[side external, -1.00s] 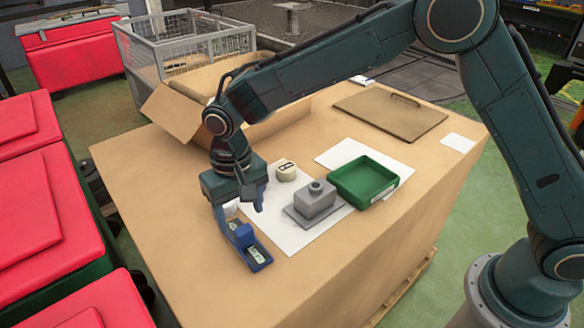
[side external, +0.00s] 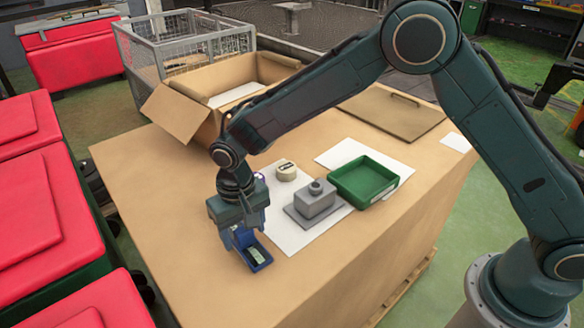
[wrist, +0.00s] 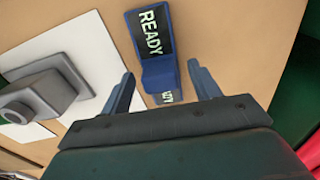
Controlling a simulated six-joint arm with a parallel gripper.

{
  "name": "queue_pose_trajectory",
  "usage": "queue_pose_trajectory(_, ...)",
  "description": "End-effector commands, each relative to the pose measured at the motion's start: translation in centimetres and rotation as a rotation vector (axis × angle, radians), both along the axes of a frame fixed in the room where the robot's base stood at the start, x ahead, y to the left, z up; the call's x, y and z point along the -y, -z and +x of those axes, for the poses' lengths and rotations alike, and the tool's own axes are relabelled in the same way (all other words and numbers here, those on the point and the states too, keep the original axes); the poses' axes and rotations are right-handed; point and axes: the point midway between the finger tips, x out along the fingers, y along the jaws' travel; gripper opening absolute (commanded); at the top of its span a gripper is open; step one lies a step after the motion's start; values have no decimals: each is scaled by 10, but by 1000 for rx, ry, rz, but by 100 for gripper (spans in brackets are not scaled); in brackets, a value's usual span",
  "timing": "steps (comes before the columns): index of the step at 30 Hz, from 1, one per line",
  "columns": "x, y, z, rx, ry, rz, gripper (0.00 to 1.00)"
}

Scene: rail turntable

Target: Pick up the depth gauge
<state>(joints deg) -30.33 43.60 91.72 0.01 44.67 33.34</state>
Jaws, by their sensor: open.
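No object in view is plainly labelled as the depth gauge. A cream rounded block with a dark marking (side external: 286,172) lies on the white sheet; I cannot tell whether it is the gauge. A long blue holder with a raised block and a READY label (side external: 261,259) lies at the table's near left. The holder also shows in the wrist view (wrist: 151,38). My gripper (side external: 243,230) is low over the holder, jaws open. In the wrist view my fingers (wrist: 162,70) stand either side of its raised block, with a gap on each side.
A grey block with a round boss (side external: 317,198) sits on a grey plate right of my gripper. Beyond it stands a green tray (side external: 388,190). An open cardboard box (side external: 184,117) and a brown panel with a handle (side external: 425,125) are farther back. The table's left part is clear.

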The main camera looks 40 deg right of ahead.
Motion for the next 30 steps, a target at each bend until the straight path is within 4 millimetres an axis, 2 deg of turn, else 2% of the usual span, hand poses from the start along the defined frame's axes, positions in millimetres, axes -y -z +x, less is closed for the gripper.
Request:
queue_pose_trajectory(14, 0, 0, 0, 0, 0, 0, 62)
queue_pose_trajectory(22, 0, 0, 0, 0, 0, 0, 11)
queue_pose_trajectory(30, 0, -1, 0, 1, 0, 0, 9)
